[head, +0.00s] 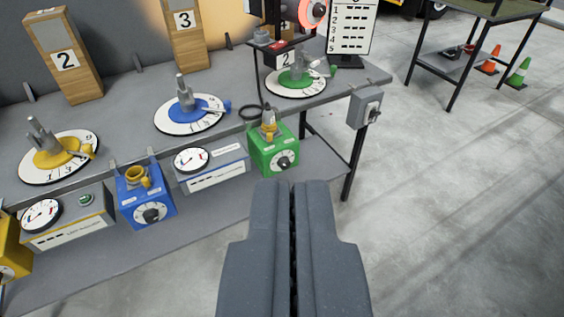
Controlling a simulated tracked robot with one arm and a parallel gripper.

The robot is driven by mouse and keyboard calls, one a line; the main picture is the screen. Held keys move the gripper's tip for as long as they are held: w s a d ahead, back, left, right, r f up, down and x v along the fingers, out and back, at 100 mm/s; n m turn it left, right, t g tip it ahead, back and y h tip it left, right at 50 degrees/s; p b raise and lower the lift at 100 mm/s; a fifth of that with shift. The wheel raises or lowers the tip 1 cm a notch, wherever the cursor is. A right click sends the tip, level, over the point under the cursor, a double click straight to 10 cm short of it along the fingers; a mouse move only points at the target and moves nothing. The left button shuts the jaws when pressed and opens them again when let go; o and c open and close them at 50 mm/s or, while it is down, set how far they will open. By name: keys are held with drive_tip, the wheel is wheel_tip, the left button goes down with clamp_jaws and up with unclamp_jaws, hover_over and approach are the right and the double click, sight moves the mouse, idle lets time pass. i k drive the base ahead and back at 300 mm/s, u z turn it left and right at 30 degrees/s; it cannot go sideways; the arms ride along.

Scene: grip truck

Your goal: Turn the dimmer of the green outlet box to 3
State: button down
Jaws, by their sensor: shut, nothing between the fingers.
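The green outlet box (268,149) stands toward the right end of the bench's lower front row. Its round dimmer (284,162) is on the front face, with a dark knob on a white dial. The knob's setting is too small to read. A yellow plug or socket piece (269,122) sits on top of the box. My gripper (292,184) is shut and empty. Its fingertips appear just below the green box in the picture, close to the dimmer; I cannot tell the exact gap, and no contact is seen.
A blue outlet box (146,196) and a meter box (212,170) stand to the left. Dial plates with yellow (58,158), blue (192,112) and green (296,82) hubs lie on the bench top. A grey switch box (364,107) hangs at the bench's right end.

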sight(284, 162)
drive_tip(key=u, duration=0.55)
drive_tip(key=i, duration=0.95)
drive_tip(key=z, duration=0.75)
